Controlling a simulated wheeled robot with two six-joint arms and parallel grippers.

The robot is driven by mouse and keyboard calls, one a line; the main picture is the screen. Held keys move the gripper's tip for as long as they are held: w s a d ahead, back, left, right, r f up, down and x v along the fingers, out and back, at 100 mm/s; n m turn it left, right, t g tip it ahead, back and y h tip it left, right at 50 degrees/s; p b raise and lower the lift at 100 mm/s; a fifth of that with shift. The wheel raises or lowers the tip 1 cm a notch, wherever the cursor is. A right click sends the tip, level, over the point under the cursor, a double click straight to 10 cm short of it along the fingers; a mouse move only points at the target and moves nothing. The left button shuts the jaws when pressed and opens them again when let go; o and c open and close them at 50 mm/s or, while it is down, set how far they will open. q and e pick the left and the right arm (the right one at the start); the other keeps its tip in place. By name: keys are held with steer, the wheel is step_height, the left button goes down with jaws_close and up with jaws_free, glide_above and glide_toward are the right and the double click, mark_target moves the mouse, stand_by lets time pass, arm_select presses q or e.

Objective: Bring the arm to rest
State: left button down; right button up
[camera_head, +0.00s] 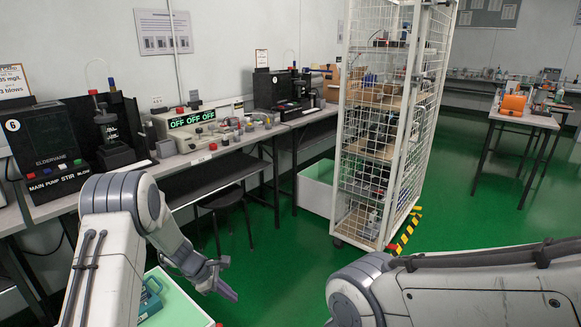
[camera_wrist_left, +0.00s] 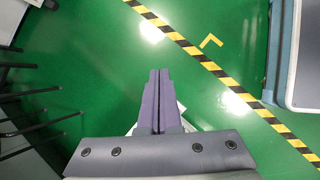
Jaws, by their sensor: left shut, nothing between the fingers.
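My left arm (camera_head: 122,195) comes in from the left in the head view and reaches forward and down over the green floor. Its gripper (camera_head: 229,291) is in front of the bench, above the floor. In the left wrist view the two purple fingers (camera_wrist_left: 159,75) lie together, shut, with nothing between them and only floor beyond the tips. Part of my right arm (camera_head: 470,290) crosses the lower right of the head view; its gripper is out of view.
A long bench (camera_head: 190,158) with testers stands at the left, with a dark stool (camera_head: 222,198) under it. A wire cage trolley (camera_head: 375,130) stands ahead. A teal-handled item (camera_head: 150,298) is below my left arm. A yellow-black floor stripe (camera_wrist_left: 205,62) and open floor lie beyond the fingers.

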arm_select(q)
steer(key=s+d+r+m+g+y, duration=0.1)
steer(key=s+d+r+m+g, duration=0.1)
steer(key=s+d+r+m, duration=1.2)
steer(key=s+r+m+y, duration=0.25)
steer(key=s+m, duration=0.35)
steer(key=s, duration=0.4)
steer(key=s+r+m+y, duration=0.1)
steer(key=s+r+m, duration=0.3)
steer(key=s+m, duration=0.5)
step_height(320, 180, up, 24)
steer(key=s+n+p, duration=0.1)
steer(key=n+p, duration=0.1)
steer(key=p, duration=2.2)
steer(key=shift+a+n, duration=0.2)
steer(key=shift+n, duration=0.1)
